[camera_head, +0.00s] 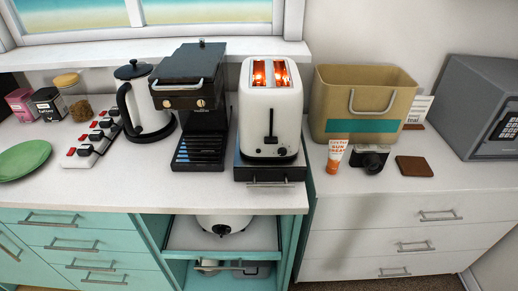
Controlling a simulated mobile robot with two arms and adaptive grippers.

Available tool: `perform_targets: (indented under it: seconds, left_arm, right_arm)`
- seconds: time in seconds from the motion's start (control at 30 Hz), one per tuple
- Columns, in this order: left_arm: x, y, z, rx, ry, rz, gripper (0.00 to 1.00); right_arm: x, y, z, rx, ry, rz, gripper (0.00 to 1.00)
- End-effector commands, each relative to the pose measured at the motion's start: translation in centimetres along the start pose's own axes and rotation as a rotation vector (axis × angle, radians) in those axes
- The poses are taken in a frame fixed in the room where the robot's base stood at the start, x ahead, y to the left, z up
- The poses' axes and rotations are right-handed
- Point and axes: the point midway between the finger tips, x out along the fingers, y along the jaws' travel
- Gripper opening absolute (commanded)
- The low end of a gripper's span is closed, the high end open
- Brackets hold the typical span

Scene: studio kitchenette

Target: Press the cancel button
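A white toaster (286,112) stands upright on the counter, on a dark tray-like base with a handle in front. Its two top slots glow orange. A black lever (270,139) sits low on its front face, and a small dark round control (282,151) shows beside the lever's lower end. The button labels are too small to read, so I cannot tell which one is the cancel button. Neither of my grippers shows in the head view.
A black coffee machine (190,70) stands close to the toaster's left, with a white kettle (150,110) beyond. A tan bin (330,90), sunscreen tube (336,155), camera (369,159), brown wallet-like item (414,166) and grey safe (470,100) are to the right. The front counter strip is clear.

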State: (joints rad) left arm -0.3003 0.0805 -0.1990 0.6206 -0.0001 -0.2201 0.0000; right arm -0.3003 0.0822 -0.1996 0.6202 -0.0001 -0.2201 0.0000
Motion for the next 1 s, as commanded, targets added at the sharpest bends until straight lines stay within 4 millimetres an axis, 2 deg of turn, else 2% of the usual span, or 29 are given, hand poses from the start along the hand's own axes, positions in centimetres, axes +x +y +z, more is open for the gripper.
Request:
perform_targets:
  seconds: [0.37,0.4,0.53,0.57,1.0]
  left_arm:
    - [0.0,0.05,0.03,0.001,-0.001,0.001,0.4]
    - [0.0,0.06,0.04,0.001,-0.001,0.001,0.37]
    - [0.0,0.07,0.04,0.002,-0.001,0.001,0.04]
    - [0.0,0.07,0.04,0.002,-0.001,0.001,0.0]
    - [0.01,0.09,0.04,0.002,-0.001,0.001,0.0]
  right_arm:
    - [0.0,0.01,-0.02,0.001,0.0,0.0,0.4]
    - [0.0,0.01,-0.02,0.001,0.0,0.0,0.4]
    - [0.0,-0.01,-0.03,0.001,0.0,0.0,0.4]
    - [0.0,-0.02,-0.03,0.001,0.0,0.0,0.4]
    - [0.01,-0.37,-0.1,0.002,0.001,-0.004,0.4]
